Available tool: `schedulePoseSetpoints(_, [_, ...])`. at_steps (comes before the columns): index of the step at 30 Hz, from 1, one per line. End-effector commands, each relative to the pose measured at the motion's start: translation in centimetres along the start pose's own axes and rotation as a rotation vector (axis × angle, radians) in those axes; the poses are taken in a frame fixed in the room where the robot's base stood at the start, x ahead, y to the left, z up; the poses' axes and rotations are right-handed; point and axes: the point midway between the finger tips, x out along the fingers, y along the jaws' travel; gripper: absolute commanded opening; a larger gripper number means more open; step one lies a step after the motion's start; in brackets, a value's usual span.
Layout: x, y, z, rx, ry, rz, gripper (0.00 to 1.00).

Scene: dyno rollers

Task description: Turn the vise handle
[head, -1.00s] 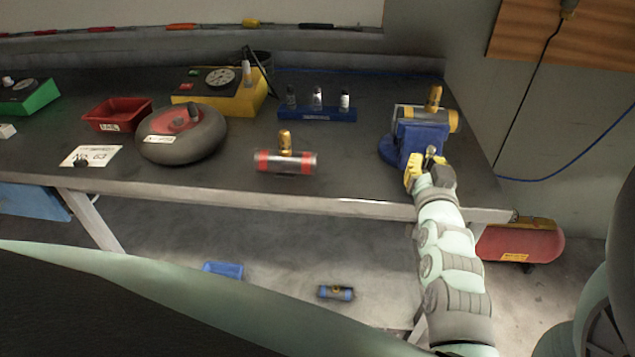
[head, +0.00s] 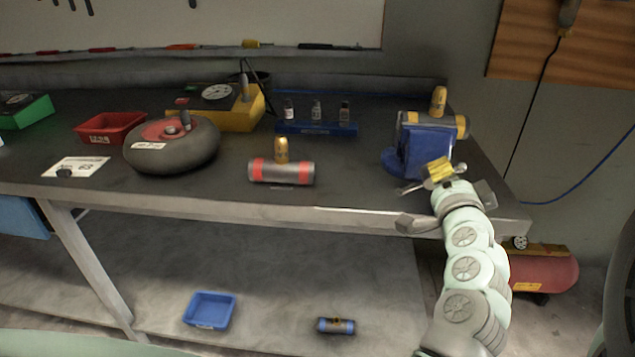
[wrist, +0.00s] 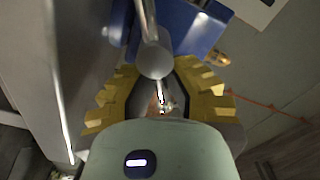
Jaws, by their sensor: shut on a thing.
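The blue vise (head: 432,140) stands at the right end of the bench, with a grey cylinder with yellow bands (head: 461,124) at its top. My gripper (head: 437,170) is at the vise's front, and its yellow fingers are shut on the vise handle. A thin metal end of the vise handle (head: 410,189) sticks out to the left of the fingers. In the wrist view, the handle's bar and round grey end (wrist: 156,60) lie between the two yellow fingers (wrist: 158,95), with the blue vise body (wrist: 185,28) beyond. The exact contact is partly hidden.
A grey cylinder with red bands (head: 281,173) lies on the bench left of the vise. A blue rack with small bottles (head: 317,129) stands behind it. A dark round stone (head: 172,153) and a red tray (head: 103,127) are farther left. The bench's front edge is close below my gripper.

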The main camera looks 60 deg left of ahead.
Motion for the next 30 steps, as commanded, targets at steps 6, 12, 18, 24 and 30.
schedulePoseSetpoints(6, [-0.02,0.83,0.75,0.178,-0.018,0.011,0.0])
schedulePoseSetpoints(12, [0.0,0.92,0.75,0.297,-0.017,0.009,0.0])
schedulePoseSetpoints(18, [0.01,0.93,0.75,0.365,-0.015,0.007,0.0])
schedulePoseSetpoints(24, [0.02,0.9,0.73,0.392,-0.015,0.005,0.0])
schedulePoseSetpoints(30, [0.02,0.85,0.69,0.396,-0.015,0.003,0.0])
